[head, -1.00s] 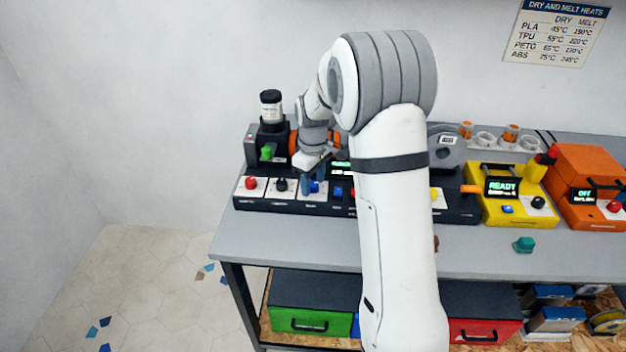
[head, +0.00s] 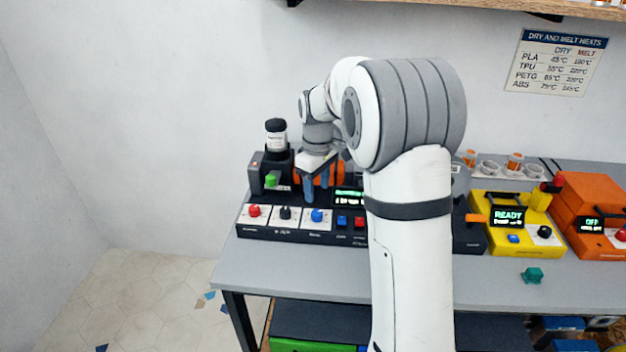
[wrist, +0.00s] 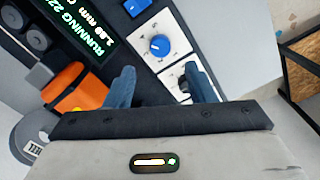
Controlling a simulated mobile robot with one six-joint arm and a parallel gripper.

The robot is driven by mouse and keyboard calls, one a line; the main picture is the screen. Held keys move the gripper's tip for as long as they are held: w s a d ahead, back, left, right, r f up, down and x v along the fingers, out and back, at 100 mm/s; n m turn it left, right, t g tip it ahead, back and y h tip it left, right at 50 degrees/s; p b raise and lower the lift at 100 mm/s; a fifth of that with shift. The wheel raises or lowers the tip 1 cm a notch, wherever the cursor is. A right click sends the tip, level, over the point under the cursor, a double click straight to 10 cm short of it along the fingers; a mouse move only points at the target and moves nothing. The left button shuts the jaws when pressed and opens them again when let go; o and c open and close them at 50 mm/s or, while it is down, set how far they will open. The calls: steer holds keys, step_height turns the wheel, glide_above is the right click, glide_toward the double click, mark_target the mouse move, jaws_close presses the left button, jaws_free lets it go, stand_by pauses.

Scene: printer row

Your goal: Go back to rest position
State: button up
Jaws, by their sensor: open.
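My gripper (head: 317,188) is open and empty, fingers pointing down. In the head view it hangs above the left part of the black control panel (head: 270,236), just behind the blue knob (head: 317,215). In the wrist view the blue fingers (wrist: 163,88) are spread apart, with the blue knob (wrist: 158,45) on its white plate beyond them. A lit green display reading "RUNNING" (wrist: 75,28) shows beside it. My arm hides the middle of the bench in the head view.
A red knob (head: 254,211) and a black knob (head: 285,213) sit left of the blue one. A black-capped bottle (head: 276,134) stands behind. A yellow machine (head: 505,232) reading "READY" and an orange machine (head: 590,205) reading "OFF" stand right. A shelf (head: 500,8) runs above.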

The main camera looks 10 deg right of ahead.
steer(key=s+r+m+t, duration=0.1)
steer(key=s+m, duration=0.3)
steer(key=s, duration=1)
steer(key=s+r+m+t, duration=0.1)
steer(key=s+r+m, duration=0.2)
steer(key=s, duration=1.2)
steer(key=shift+m+t, duration=0.4)
steer(key=shift+m, duration=0.3)
